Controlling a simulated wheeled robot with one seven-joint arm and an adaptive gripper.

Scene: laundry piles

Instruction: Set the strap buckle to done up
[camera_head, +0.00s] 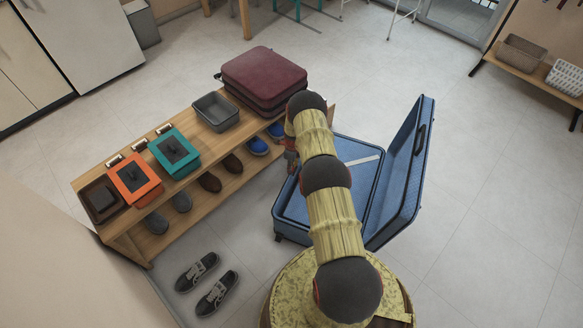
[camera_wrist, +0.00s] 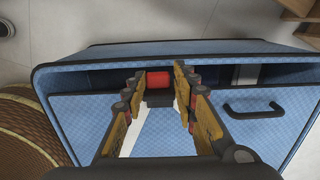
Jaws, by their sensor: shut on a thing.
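The blue suitcase stands open on the floor in the head view, its lid (camera_head: 408,165) raised on the right; its blue side with a black handle also shows in the wrist view (camera_wrist: 75,110). A pale strap (camera_head: 364,160) lies across the inside. In the wrist view a small red block (camera_wrist: 158,79), apparently the strap buckle, sits between the fingertips of my gripper (camera_wrist: 159,88), which is shut on it. Whether the buckle is fastened cannot be told. In the head view my arm hides part of the suitcase, and my gripper (camera_head: 291,160) shows only partly.
A wooden bench (camera_head: 195,170) left of the suitcase holds a maroon suitcase (camera_head: 263,73), a grey bin (camera_head: 215,110), teal (camera_head: 174,150) and orange (camera_head: 134,178) boxes, with shoes beneath. Sneakers (camera_head: 217,293) lie on the floor. The floor at right is clear.

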